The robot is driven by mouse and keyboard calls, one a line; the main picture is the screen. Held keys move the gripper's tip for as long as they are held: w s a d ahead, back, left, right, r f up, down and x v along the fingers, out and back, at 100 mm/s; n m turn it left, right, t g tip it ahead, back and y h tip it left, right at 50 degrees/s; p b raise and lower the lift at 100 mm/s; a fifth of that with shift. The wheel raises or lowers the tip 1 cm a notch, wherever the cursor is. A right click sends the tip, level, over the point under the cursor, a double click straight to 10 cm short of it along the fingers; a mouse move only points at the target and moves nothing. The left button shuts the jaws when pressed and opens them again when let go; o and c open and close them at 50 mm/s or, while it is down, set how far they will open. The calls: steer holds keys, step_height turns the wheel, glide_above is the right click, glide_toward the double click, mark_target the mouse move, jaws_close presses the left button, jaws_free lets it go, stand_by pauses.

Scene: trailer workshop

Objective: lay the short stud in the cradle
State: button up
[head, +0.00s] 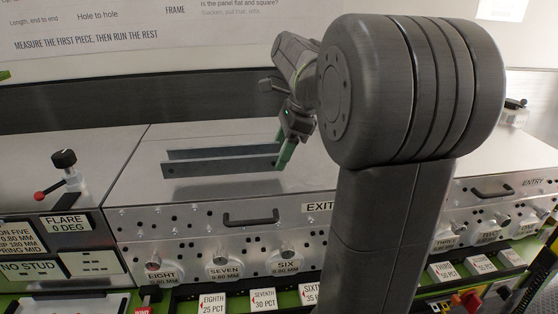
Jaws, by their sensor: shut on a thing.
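The short stud (215,167) is a grey metal channel with two upright walls. It lies level, lengthwise across the picture, over the silver machine top. A soft shadow beneath it suggests that it hangs a little above the top. My gripper (286,152), with green fingers, is shut on the right end of the stud. My own arm hides much of the middle and right. I cannot make out the cradle in this view.
The silver machine cover (135,195) spreads under the stud, with a black handle (251,219) on its front. A red-knobbed lever (57,180) stands to the left. Number cards (213,304) line the lower edge. The back wall is close behind.

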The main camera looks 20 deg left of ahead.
mark_target(275, 175)
steer(key=shift+f, duration=1.7)
steer(key=o, duration=1.1)
steer(key=v, duration=1.2)
steer(key=shift+b, duration=0.4)
steer(key=p+x, duration=0.1)
steer(key=x, duration=1)
steer(key=shift+s+a+f, duration=0.15)
steer(key=shift+a+f, duration=0.05)
steer(key=shift+f, duration=0.1)
steer(key=shift+r, duration=1.55)
